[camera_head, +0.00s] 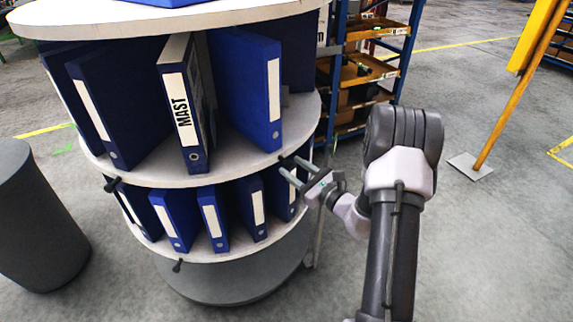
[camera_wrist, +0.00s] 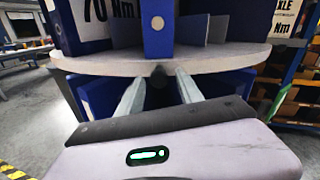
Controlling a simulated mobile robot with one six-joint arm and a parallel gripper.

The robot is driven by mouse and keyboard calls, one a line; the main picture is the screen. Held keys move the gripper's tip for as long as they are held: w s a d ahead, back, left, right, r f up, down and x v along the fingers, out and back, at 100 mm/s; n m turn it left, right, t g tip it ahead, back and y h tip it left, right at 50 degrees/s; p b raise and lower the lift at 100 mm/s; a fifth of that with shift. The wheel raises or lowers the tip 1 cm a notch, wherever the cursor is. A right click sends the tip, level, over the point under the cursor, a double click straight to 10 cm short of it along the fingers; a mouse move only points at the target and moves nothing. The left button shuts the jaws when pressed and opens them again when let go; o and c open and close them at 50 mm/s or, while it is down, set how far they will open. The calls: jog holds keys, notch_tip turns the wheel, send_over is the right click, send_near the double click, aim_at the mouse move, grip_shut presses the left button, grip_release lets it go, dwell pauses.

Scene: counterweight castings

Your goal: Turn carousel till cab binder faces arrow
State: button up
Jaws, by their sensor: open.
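The carousel (camera_head: 240,160) is a round shelf stand with white decks and blue binders. A binder labelled MAST (camera_head: 182,105) faces front on the upper tier. No readable CAB label shows, and I cannot make out the arrow. Black peg handles stick out from the deck rim; one handle (camera_head: 287,161) is by my gripper (camera_head: 287,171). My gripper is open at the rim's right side. In the wrist view a dark handle (camera_wrist: 158,85) lies between the two fingers, below the deck edge (camera_wrist: 150,62); contact cannot be told.
Smaller binders (camera_head: 212,218) with blank spines fill the lower tier. A grey cylinder (camera_head: 35,215) stands at left. A blue rack (camera_head: 365,70) stands behind, and a yellow post (camera_head: 510,90) at right. A text sign (camera_wrist: 285,18) shows at right in the wrist view.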

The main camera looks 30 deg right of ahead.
aim_at(286, 163)
jog(key=shift+x, duration=1.7)
grip_shut()
